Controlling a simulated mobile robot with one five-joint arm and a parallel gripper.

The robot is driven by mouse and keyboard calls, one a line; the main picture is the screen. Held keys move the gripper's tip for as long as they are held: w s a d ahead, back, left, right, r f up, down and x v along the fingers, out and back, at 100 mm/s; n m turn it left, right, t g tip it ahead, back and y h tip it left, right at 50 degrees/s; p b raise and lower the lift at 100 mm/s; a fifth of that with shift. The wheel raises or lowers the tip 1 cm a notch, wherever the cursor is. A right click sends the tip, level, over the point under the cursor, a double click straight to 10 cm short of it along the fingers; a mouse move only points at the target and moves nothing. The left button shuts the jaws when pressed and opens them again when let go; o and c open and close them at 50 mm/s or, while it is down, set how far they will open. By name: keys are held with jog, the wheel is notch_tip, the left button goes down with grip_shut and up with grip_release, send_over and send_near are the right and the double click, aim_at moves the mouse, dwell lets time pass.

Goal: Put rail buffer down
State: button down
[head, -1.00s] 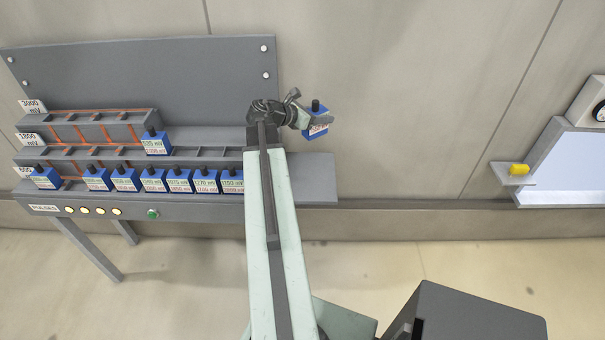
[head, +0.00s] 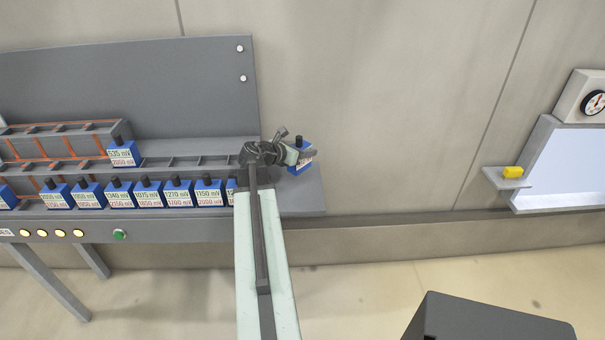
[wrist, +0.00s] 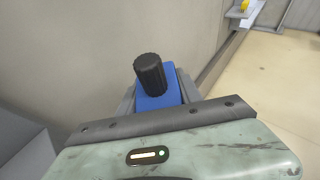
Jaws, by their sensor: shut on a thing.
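My gripper (head: 297,152) is shut on a blue block with a black knob, the rail buffer (head: 300,167). In the head view it is at the right end of the grey rack, in front of the wall. The rack's bare shelf end (head: 298,192) lies just below it in the picture; I cannot tell whether the block touches it. In the wrist view the blue block (wrist: 160,101) shows beyond the gripper body, with its black knob (wrist: 150,74) up. The block's lower part is hidden there.
Similar labelled blue blocks stand in a row on the rack's lower shelf (head: 178,193), and one (head: 123,153) stands on a higher step. At the right, a small wall shelf holds a yellow piece (head: 513,172) beside a pale panel with a gauge (head: 594,103).

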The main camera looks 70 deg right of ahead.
aim_at(304, 161)
notch_tip(304, 161, down, 5)
jog(key=b, duration=0.3)
jog(key=shift+r+b, duration=0.15)
jog(key=shift+b, duration=0.2)
jog(key=shift+r, duration=0.25)
jog(key=shift+f, duration=0.2)
jog(key=c, duration=0.8)
grip_release()
